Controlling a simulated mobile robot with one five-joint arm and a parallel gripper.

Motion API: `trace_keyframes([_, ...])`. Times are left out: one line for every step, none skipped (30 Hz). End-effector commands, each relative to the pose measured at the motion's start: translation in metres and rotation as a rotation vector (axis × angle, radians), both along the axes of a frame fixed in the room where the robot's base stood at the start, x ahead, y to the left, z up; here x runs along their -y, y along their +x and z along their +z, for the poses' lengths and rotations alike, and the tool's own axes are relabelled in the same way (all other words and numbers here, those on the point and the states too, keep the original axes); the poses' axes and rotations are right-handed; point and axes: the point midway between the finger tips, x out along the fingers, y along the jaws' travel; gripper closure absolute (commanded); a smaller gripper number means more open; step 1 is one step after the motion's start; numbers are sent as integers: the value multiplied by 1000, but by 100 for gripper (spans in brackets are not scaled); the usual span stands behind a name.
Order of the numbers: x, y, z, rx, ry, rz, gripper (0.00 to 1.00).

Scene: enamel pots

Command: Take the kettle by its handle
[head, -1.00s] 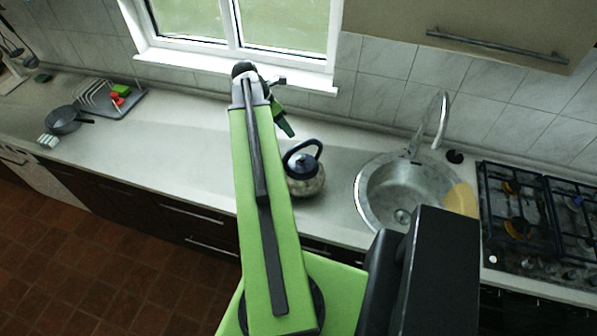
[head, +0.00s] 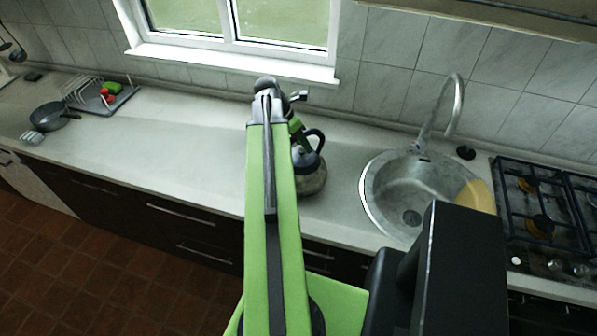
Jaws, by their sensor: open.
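The kettle (head: 313,181) stands on the counter just right of my green arm, which hides its left side. It has a rounded, mottled grey body, a dark lid and a black arched handle (head: 320,137) on top. My gripper (head: 305,146) is open and points down at the kettle's top, overlapping the left part of the handle in the picture. Its fingertips are small and dark against the lid, so I cannot tell whether they touch the handle or stand around it. The kettle is upright.
A round steel sink (head: 372,205) with a tall tap (head: 457,105) lies right of the kettle. A gas hob (head: 540,215) is farther right. A dish rack (head: 88,92) and a dark pan (head: 50,117) are far left. The counter between (head: 180,150) is clear.

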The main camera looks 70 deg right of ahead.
Motion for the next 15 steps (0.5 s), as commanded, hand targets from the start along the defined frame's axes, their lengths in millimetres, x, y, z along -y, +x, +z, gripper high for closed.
trace_keyframes([1, -2, -6, 0, 0, 0, 55])
trace_keyframes([1, -2, -5, 0, 0, 0, 55])
trace_keyframes([1, -2, -4, 0, 0, 0, 55])
trace_keyframes([1, -2, -3, 0, 0, 0, 55])
trace_keyframes([1, -1, -3, 0, 0, 0, 55])
trace_keyframes([1, -1, -2, 0, 0, 0, 55])
trace_keyframes([1, -1, -3, 0, 0, 0, 58])
trace_keyframes([0, -1, -2, 0, 0, 0, 61])
trace_keyframes([0, -1, -2, 0, 0, 0, 67])
trace_keyframes([0, -1, -2, 0, 0, 1, 71])
trace_keyframes([0, -1, -2, 0, 0, 1, 75])
trace_keyframes([0, -1, -2, 0, 0, 1, 80])
trace_keyframes([0, -1, -2, 0, 0, 1, 84])
trace_keyframes([0, -1, -2, 0, 0, 1, 88])
trace_keyframes([0, -1, -2, 0, 0, 1, 93])
